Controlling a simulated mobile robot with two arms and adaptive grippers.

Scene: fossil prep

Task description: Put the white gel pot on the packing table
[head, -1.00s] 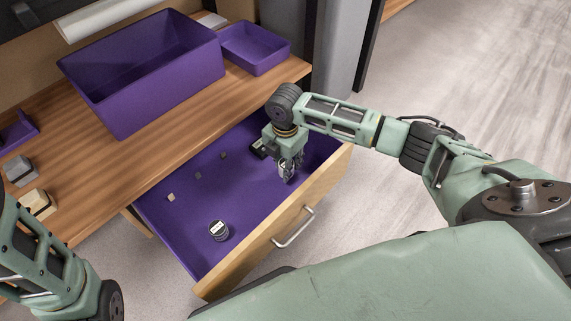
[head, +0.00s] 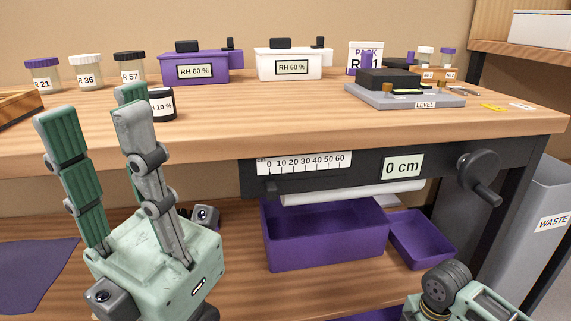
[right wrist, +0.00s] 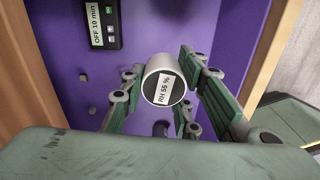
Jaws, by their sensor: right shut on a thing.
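In the right wrist view a white pot (right wrist: 158,66) with a dark end labelled "RH 55 %" sits between the fingers of my right gripper (right wrist: 159,92). These fingers are shut on the pot, over the purple drawer floor (right wrist: 145,30). In the head view the right gripper is out of sight; only part of my right arm shows at lower right. My left gripper (head: 92,125) is open, empty and pointing up in front of the bench (head: 220,123).
The bench holds several jars, a dark "10 %" pot (head: 160,104), purple (head: 196,67) and white (head: 290,64) "RH 60 %" boxes, and a levelling plate (head: 400,96). Purple bins (head: 325,240) stand below. A dark device (right wrist: 112,22) lies in the drawer. Its wooden wall (right wrist: 257,60) is close.

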